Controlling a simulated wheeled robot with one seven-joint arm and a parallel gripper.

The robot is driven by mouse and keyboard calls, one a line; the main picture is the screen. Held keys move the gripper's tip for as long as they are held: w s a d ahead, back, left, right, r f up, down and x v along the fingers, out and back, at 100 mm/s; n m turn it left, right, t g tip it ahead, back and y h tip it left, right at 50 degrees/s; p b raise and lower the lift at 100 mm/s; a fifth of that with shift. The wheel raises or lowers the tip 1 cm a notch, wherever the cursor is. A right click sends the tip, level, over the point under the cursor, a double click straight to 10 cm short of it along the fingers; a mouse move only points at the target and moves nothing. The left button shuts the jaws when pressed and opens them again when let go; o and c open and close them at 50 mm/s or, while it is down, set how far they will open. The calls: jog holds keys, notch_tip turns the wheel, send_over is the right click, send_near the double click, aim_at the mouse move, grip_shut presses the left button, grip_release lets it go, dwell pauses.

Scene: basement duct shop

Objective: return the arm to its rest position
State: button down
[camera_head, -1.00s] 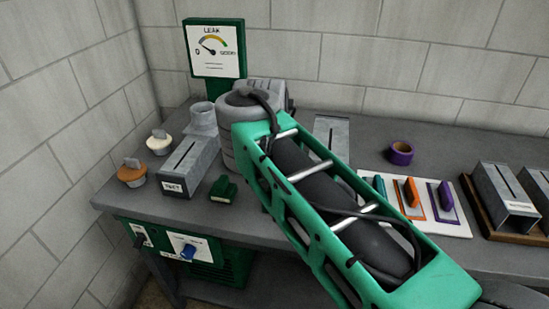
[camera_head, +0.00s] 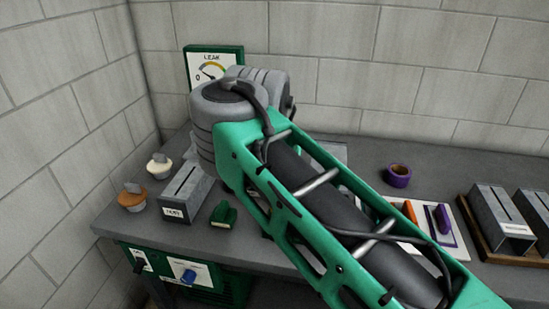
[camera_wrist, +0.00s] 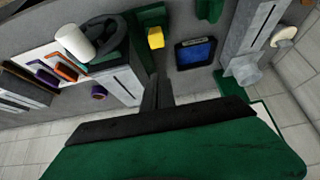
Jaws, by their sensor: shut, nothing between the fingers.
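My arm (camera_head: 330,205) crosses the head view from the lower right to a grey joint at upper centre, and hides my gripper there. In the wrist view the dark fingers of my gripper (camera_wrist: 157,92) are together and empty, above the bench. Nothing touches their tips that I can see. The broad green shape below them fills the bottom of the wrist view.
The grey bench (camera_head: 205,236) holds a duct piece (camera_head: 186,190), two plugs, a green block (camera_head: 223,214), purple tape (camera_head: 397,175), a white board of coloured tools and ducts in a wooden tray (camera_head: 492,238). The leak gauge (camera_head: 212,66) stands behind my arm; block walls close the back and left.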

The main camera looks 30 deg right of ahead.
jog(key=shift+s+a+r, duration=0.25)
jog(key=shift+s+r, duration=0.1)
jog(key=w+a+f+n+y, duration=0.25)
jog(key=a+f+n, duration=0.35)
jog(key=a+f, duration=0.35)
jog(key=s+f+n+g+y+p, duration=0.1)
jog(key=s+f+n, duration=0.1)
jog(key=s+f, duration=0.5)
jog(key=shift+s+a+f+g+y, duration=0.25)
jog(key=shift+s+f+g+y, duration=0.15)
jog(key=shift+f, duration=0.95)
